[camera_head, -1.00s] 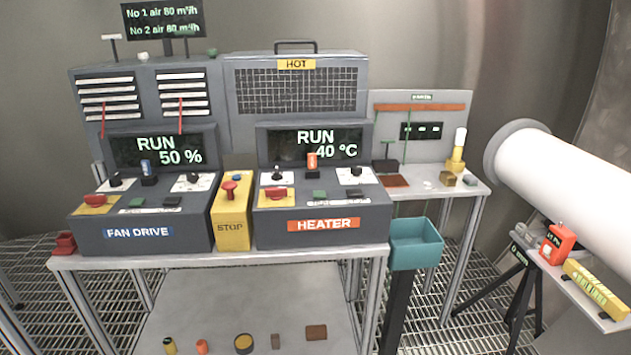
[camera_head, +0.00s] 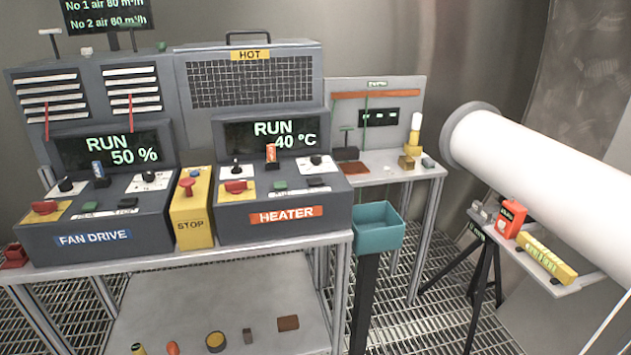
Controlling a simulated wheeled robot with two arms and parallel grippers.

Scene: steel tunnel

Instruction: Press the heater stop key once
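The heater panel (camera_head: 283,216) is a grey console with an orange HEATER label, right of the yellow STOP box (camera_head: 192,208). On its sloped top are a red knob on a yellow plate (camera_head: 236,187), a green key (camera_head: 280,185), a dark key (camera_head: 316,181), black switches on white plates and an upright orange-topped piece (camera_head: 271,154). Small lettering near the keys is unreadable, so I cannot tell which key is stop. Its display (camera_head: 272,138) reads RUN 40 °C. Neither of my grippers is in view.
The fan drive panel (camera_head: 94,237), reading RUN 50 %, stands left on the same bench. A teal bin (camera_head: 376,229) stands on a post right of the bench. A side table (camera_head: 385,171), a large white tube (camera_head: 540,152) and a tripod shelf (camera_head: 558,285) lie further right.

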